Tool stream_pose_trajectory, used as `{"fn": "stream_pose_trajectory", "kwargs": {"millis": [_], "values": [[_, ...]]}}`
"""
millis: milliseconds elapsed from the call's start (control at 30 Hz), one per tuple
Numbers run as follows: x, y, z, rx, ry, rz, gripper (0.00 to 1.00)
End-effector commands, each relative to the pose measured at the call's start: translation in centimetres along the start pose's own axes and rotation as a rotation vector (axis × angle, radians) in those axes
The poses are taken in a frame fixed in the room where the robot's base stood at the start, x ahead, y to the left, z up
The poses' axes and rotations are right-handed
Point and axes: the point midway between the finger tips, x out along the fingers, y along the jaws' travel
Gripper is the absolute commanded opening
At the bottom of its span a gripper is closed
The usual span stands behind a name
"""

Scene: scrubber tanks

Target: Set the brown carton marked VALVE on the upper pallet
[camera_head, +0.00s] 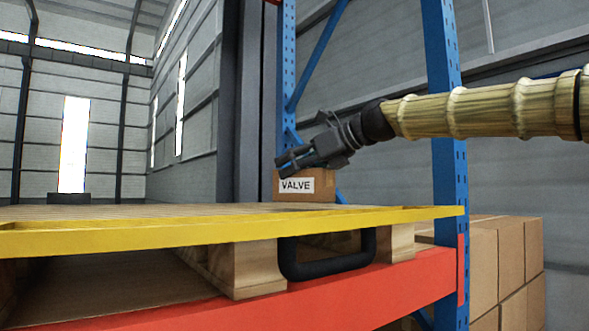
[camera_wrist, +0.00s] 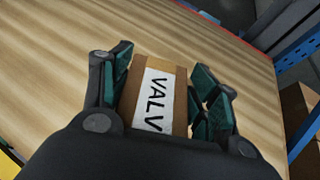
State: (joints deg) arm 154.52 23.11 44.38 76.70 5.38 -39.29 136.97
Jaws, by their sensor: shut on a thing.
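The brown carton marked VALVE (camera_head: 305,186) has a white label with black letters. It is upright at the right end of the upper pallet (camera_head: 120,212), whose deck is light wood behind a yellow front edge. My gripper (camera_head: 293,162) reaches down on the carton from the upper right and is shut on it. In the wrist view the carton (camera_wrist: 152,95) sits between the green finger pads, over the wooden deck (camera_wrist: 60,95). Its lower edge appears level with the deck, but I cannot tell whether it touches.
A blue rack upright (camera_head: 447,150) stands close under my arm, and another rises behind the carton. A red beam (camera_head: 330,298) and black handle (camera_head: 328,268) lie below the yellow edge. Stacked cartons (camera_head: 512,260) stand at lower right. The deck left of the carton is clear.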

Motion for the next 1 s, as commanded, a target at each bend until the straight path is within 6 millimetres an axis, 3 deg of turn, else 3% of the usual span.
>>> {"fn": "stream_pose_trajectory", "kwargs": {"millis": [200, 567, 600, 700, 1000], "values": [[0.5, -0.1, -1.3, 0.001, -0.001, 0.0, 0.28], [0.7, 0.0, -1.7, 0.001, 0.0, 0.0, 0.28], [0.8, 0.0, -1.8, 0.001, 0.001, 0.0, 0.64], [0.8, 0.0, -1.7, 0.001, 0.0, 0.0, 0.82], [0.7, 0.0, -1.7, 0.001, 0.0, 0.0, 0.82]]}}
